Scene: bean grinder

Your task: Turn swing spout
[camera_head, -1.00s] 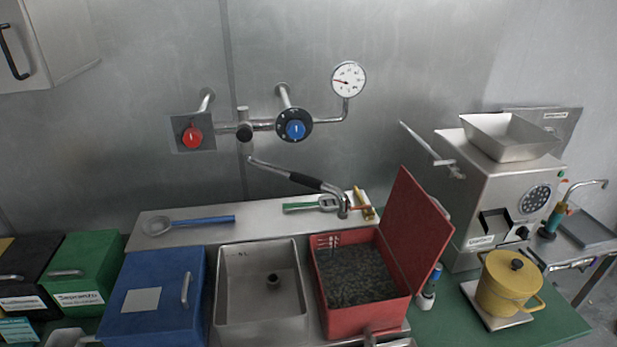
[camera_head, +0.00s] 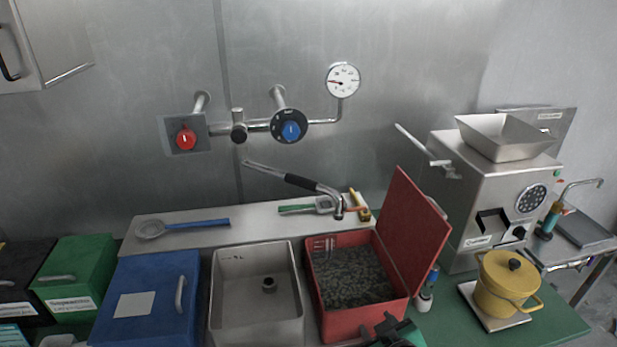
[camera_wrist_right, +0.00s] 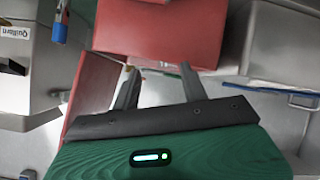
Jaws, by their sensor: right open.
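The swing spout (camera_head: 262,171) is a metal pipe with a black sleeve, below the wall tap. It slants down to the right, and its bent end (camera_head: 338,209) is near the back of the open red box (camera_head: 357,323), to the right of the sink (camera_head: 225,325). My right gripper (camera_head: 385,326) shows in dark green and black at the bottom edge of the head view, in front of the red box and well apart from the spout. In the wrist view its two fingers (camera_wrist_right: 160,82) are spread and empty, facing the red box (camera_wrist_right: 150,35). My left gripper is not in view.
The tap has a red knob (camera_head: 186,139), a blue knob (camera_head: 291,131) and a gauge (camera_head: 343,79). The red lid (camera_head: 414,215) stands up right of the spout's end. A hammer (camera_head: 360,206) and a blue ladle (camera_head: 195,224) lie on the shelf. The grinder (camera_head: 490,190) stands right.

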